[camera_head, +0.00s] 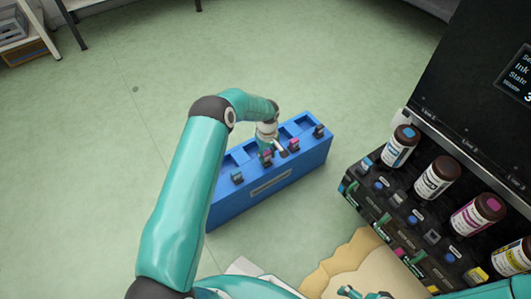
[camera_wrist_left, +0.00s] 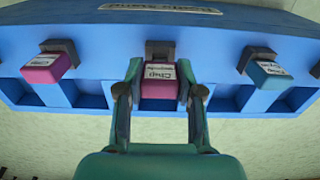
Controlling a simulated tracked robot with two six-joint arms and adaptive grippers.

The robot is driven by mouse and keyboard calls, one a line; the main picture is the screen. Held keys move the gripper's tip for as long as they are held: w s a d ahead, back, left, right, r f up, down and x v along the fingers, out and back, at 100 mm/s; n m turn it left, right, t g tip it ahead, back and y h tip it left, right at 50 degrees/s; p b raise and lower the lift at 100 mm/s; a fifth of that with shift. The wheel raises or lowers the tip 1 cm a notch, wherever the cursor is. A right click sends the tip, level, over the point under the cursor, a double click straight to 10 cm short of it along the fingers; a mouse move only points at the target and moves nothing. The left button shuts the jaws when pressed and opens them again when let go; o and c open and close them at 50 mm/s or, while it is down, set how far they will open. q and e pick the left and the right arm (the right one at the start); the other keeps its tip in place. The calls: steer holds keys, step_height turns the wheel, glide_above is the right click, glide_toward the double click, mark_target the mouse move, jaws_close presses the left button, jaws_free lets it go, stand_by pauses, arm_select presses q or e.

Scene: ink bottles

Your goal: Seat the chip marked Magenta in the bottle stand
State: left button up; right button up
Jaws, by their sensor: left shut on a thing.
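The bottle stand (camera_head: 304,162) is a long blue block on the green floor in the head view. Its blue face (camera_wrist_left: 225,42) fills the top of the left wrist view. My left gripper (camera_wrist_left: 160,95) is shut on the pink chip marked Magenta (camera_wrist_left: 160,76). This chip is at a grey socket (camera_wrist_left: 160,49) in the stand, with its label upside down. I cannot tell whether it is fully in or just touching. In the head view my left gripper (camera_head: 274,154) is down at the stand's middle. Teal and dark parts at the bottom edge may be my right gripper (camera_head: 364,293).
Another pink chip (camera_wrist_left: 46,67) and a teal chip (camera_wrist_left: 268,73) sit at sockets on either side. A dark chip (camera_head: 319,131) is at the stand's far right end. A black machine with ink bottles (camera_head: 437,177) stands to the right. Floor left of the stand is clear.

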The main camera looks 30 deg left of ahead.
arm_select(q)
steer(key=shift+f, duration=0.3)
steer(key=shift+f+b, duration=0.25)
steer(key=shift+b, duration=0.3)
steer(key=shift+f, duration=0.15)
stand_by(0.4)
steer(key=o, duration=1)
